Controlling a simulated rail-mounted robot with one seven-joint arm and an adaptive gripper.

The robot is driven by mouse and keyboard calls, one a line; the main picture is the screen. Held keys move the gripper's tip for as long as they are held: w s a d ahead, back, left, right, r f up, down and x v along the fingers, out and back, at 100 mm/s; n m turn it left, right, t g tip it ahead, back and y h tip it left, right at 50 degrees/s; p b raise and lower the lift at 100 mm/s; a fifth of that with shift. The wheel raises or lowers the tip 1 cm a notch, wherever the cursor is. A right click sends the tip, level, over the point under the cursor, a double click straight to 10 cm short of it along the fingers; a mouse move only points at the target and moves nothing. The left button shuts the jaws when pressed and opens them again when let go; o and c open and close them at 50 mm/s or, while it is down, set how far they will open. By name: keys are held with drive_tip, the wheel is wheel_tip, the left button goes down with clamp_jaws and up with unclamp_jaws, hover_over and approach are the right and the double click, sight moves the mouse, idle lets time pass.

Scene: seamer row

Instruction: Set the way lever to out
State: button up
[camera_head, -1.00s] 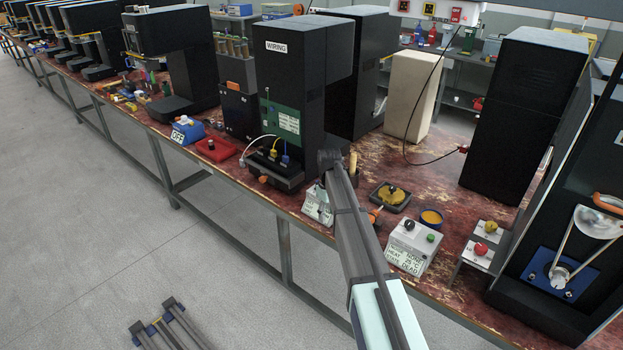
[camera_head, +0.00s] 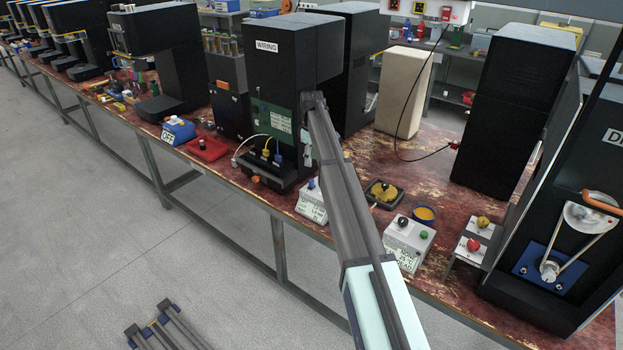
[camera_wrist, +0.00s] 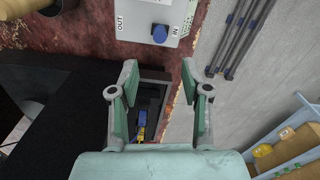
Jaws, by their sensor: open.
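The way lever shows in the wrist view as a blue knob (camera_wrist: 160,34) on a pale box (camera_wrist: 140,12) marked OUT at left and IN at right. The knob sits nearer the IN mark. In the head view the same box (camera_head: 312,206) stands at the bench's front edge, with its blue knob (camera_head: 311,184) on top. My gripper (camera_wrist: 159,75) is open and empty in the wrist view, its fingertips below the box in the picture and apart from the knob. In the head view my arm hides most of the gripper, in front of the black WIRING machine.
The WIRING machine (camera_head: 270,100) stands close left of the box. A grey box with black and green knobs (camera_head: 408,243) and a dark tray (camera_head: 384,194) with yellow stuff lie to the right. Bare bench (camera_head: 450,190) lies farther right.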

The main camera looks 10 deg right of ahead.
sight(312, 181)
wheel_tip(312, 181, down, 11)
drive_tip(key=shift+r+p, duration=0.2)
drive_tip(key=shift+p, duration=0.95)
clamp_jaws()
